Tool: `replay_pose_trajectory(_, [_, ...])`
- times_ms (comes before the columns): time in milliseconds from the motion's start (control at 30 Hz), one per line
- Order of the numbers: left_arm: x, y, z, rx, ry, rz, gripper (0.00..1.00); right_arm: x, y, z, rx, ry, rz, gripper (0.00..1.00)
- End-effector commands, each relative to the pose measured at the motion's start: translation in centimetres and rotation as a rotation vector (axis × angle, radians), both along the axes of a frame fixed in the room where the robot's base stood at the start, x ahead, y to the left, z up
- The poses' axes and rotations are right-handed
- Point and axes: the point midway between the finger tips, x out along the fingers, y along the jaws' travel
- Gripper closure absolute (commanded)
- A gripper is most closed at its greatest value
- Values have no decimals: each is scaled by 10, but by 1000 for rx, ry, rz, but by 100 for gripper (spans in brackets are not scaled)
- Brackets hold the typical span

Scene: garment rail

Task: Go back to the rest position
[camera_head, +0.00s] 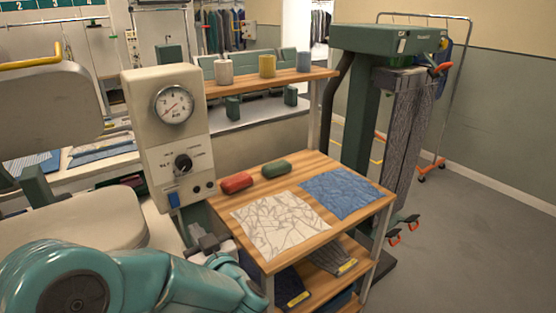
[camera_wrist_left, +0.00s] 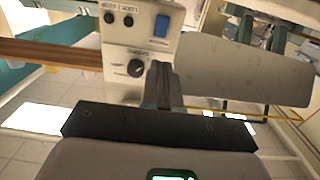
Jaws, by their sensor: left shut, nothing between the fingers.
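My left arm comes in from the lower left in teal. My left gripper (camera_head: 207,242) is low in front of the control box (camera_head: 160,130), beside the wooden cart's left edge. In the left wrist view the fingers (camera_wrist_left: 158,72) are together with nothing between them. They point toward the control box (camera_wrist_left: 115,45), whose dial knob and blue switch (camera_wrist_left: 160,26) show just beyond. Whether the fingertips touch the box cannot be told. My right gripper is in neither view.
Grey floor is open at right.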

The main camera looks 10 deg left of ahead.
Motion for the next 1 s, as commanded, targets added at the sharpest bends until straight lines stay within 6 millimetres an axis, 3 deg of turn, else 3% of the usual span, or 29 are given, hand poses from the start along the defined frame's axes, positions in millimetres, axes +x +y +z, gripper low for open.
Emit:
replay_pose_trajectory(67, [-1,8,-7,1,15,18,100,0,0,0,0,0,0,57])
replay_pose_trajectory(133, [-3,21,-31,8,69,45,100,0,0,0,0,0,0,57])
replay_pose_trajectory(167, [-6,26,-47,13,107,53,100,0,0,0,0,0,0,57])
replay_pose_trajectory(267, [-10,30,-121,21,279,-32,100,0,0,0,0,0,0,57])
replay_pose_trajectory(300, [-12,24,-154,-12,347,-104,100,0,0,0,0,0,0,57])
replay_pose_trajectory(433, [-35,-16,-254,-204,551,-347,100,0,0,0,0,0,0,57])
replay_pose_trajectory(500, [-60,-45,-299,-338,662,-468,100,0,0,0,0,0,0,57])
replay_pose_trajectory(600, [-108,-91,-347,-548,825,-622,100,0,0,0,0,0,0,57])
replay_pose_trajectory(700, [-159,-133,-370,-737,984,-743,100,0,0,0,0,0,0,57])
replay_pose_trajectory(800, [-202,-163,-374,-881,1124,-819,100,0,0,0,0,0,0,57])
replay_pose_trajectory(900, [-229,-175,-373,-980,1221,-834,100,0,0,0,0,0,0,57])
replay_pose_trajectory(1000, [-238,-178,-373,-1035,1252,-801,100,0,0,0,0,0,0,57])
